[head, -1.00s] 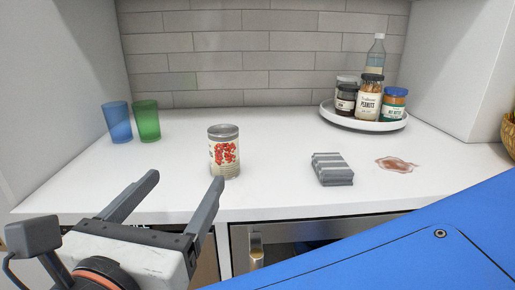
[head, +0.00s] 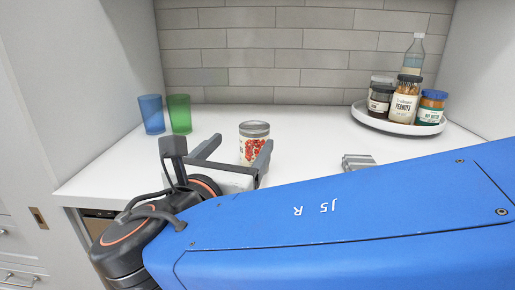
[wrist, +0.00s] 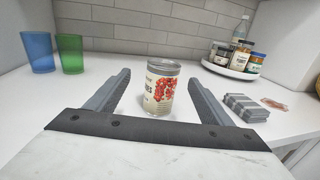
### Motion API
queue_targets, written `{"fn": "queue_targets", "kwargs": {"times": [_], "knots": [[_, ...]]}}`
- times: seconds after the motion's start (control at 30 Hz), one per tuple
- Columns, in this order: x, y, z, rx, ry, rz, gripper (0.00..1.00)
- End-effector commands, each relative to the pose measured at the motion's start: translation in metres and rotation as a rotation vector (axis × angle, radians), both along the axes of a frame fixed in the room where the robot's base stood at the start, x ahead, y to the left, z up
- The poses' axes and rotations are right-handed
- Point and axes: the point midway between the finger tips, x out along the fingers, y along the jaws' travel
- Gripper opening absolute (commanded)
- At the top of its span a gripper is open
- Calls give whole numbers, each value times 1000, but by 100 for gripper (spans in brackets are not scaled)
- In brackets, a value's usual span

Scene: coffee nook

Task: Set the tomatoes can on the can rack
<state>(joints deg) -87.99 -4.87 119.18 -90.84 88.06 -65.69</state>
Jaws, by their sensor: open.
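The tomatoes can (head: 254,145), with a cream label and red tomatoes on it, stands upright on the white counter. In the wrist view the can (wrist: 160,88) stands ahead, at the tips of my two fingers and between their lines. My gripper (head: 240,150) is open and empty, pointing at the can. It also shows in the wrist view (wrist: 160,80). The lower part of the can is partly hidden by a finger in the head view. I see no can rack that I can identify in these frames.
Blue (head: 151,114) and green (head: 179,114) tumblers stand at the left. A round white tray (head: 381,124) with jars and a bottle is at the back right.

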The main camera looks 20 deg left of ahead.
Motion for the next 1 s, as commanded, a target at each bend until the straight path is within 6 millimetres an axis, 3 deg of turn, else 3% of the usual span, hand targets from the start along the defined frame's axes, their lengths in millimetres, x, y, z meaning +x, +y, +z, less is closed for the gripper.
{"fn": "queue_targets", "kwargs": {"times": [0.17,0.5,0.87,1.0], "knots": [[9,-2,0,0,-1,-1,75],[47,-7,0,0,-1,-2,75],[53,-7,0,0,-1,1,75],[53,-7,0,0,-1,1,46]]}}
